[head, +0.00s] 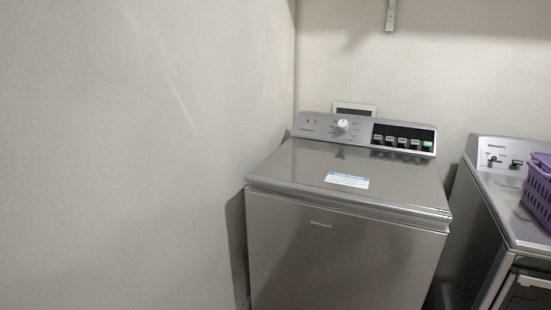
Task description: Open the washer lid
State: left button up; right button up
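The top-load washer (325,250) stands right of centre in the head view, a grey metal box against the back wall. Its lid (290,165) is shut and lies flat on top, with a blue and white label (347,180) on it. The control panel (365,134) with a white knob rises behind the lid. The lid's front edge (345,203) faces me. Neither of my grippers shows in the head view.
A second grey appliance (480,220) stands to the right, with a purple basket (539,190) on top. A gap separates it from the washer. A bare wall (130,150) fills the left side, close to the washer. A bracket (391,15) hangs on the back wall.

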aim_at(411, 185)
jog(key=u, duration=0.1)
jog(key=k, duration=0.45)
jog(key=z, duration=0.7)
jog(key=i, duration=1.55)
jog(key=u, duration=0.85)
